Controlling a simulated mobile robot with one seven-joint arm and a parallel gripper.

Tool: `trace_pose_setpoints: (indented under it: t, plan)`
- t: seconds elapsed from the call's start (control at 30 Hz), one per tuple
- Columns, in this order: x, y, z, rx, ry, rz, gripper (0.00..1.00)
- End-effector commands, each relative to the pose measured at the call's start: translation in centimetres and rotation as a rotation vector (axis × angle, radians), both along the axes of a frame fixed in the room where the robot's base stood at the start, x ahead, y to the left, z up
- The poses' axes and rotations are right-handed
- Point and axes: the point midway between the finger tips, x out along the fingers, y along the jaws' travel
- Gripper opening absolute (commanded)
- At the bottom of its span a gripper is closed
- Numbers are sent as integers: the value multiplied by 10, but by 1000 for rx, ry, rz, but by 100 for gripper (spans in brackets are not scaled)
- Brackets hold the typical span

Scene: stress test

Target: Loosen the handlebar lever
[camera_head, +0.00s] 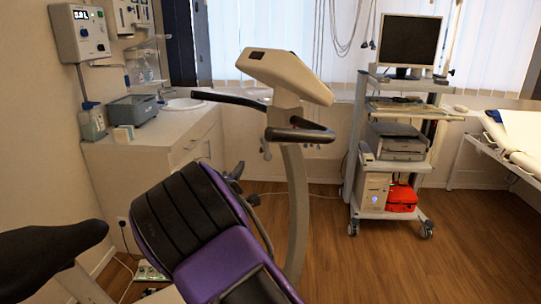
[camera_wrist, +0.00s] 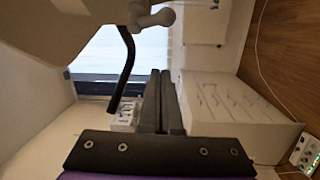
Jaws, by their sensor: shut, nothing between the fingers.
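The exercise bike's cream console (camera_head: 285,75) and post (camera_head: 296,200) stand mid-picture in the head view, with black handlebars (camera_head: 300,135). In the wrist view, a pale grey lever with rounded ends (camera_wrist: 152,18) sits at the top, against the cream bike part (camera_wrist: 60,35). A black handlebar bar (camera_wrist: 124,70) hangs below and left of it. My gripper (camera_wrist: 164,74) is shut and empty, its two dark fingers side by side. The lever is above the fingertips in the picture, apart from them. I cannot make out the lever or my fingers clearly in the head view.
The black bike saddle (camera_head: 45,255) is at lower left. A counter with a sink (camera_head: 185,104) stands behind on the left. A medical cart (camera_head: 395,150) and a bed (camera_head: 515,135) are at the right. Wooden floor (camera_head: 400,265) is clear at lower right.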

Motion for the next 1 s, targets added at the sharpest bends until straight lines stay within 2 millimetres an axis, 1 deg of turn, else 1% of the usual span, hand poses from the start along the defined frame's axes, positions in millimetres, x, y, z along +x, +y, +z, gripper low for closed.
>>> trace_pose_setpoints:
  t: [0.07,0.17,0.27,0.5,0.77,1.0]
  plan:
    - [2,3,-2,-22,2,5,0]
    - [10,3,-2,-28,1,6,0]
    - [24,-1,-1,-26,0,4,0]
    - [67,-6,2,-22,2,4,0]
    - [100,-11,4,-22,2,5,0]
    - [87,-33,2,-22,3,5,0]
